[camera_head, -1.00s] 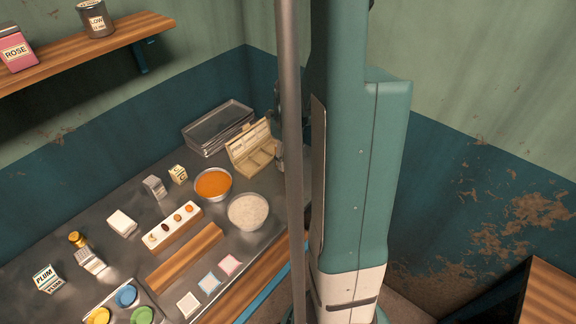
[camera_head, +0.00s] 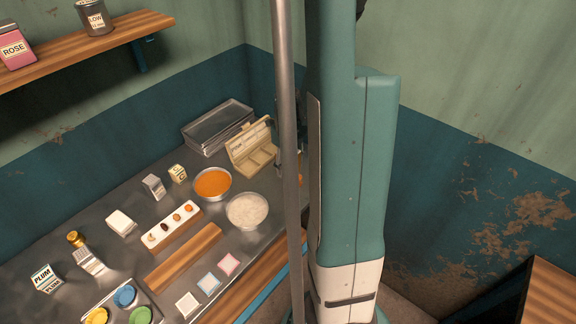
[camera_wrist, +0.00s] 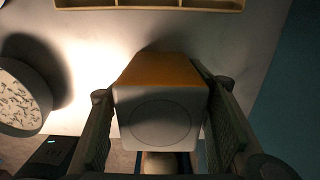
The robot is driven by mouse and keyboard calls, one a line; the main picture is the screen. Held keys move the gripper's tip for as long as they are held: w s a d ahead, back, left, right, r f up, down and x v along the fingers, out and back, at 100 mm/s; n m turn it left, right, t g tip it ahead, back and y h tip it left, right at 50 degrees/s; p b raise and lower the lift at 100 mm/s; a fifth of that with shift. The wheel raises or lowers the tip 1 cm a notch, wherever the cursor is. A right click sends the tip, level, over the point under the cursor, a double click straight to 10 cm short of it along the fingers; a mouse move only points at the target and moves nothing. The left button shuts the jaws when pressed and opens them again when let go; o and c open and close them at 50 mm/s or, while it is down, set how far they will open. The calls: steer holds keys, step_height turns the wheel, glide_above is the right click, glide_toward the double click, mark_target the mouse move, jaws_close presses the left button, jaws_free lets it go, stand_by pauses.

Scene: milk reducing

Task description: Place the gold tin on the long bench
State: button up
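In the wrist view, a boxy thing with a gold-orange top and a pale front marked with a circle, which I take as the gold tin (camera_wrist: 160,72), sits between the fingers of my gripper (camera_wrist: 160,105). Both finger pads appear to press its sides, so my gripper looks shut on it. Its underside is hidden.
A compartmented box (camera_head: 252,150), a pale-filled bowl (camera_head: 247,211) and an orange-filled bowl (camera_head: 212,184) stand near the bench's far right end. Trays (camera_head: 217,127) lie behind them. Cartons, a wooden bar (camera_head: 184,257) and coloured cups crowd the left part.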

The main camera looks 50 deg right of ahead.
mark_target(288, 152)
steer(key=shift+o, duration=0.8)
steer(key=shift+r, duration=0.25)
steer(key=shift+r+p, duration=0.85)
steer(key=shift+r, duration=5.1)
steer(key=w+a+r+n+t, duration=0.1)
steer(key=a+r+n, duration=0.3)
steer(key=a+n, duration=0.25)
steer(key=w+a+r+n+t+h, duration=0.1)
steer(key=a+r+n, duration=0.2)
steer(key=a+n, duration=0.3)
steer(key=a+r+n+t, duration=0.1)
steer(key=a+r+n, duration=0.35)
steer(key=a, duration=0.35)
steer(key=s+a+r+n+t, duration=0.2)
steer(key=s+a+n, duration=0.1)
steer(key=a+n, duration=0.6)
steer(key=s+a+r+n+t+y, duration=0.1)
steer(key=s+a+r+n+t, duration=0.1)
steer(key=a+n, duration=0.7)
steer(key=shift+s+a+n, duration=0.25)
steer(key=shift+s+n, duration=0.25)
steer(key=shift+s, duration=0.1)
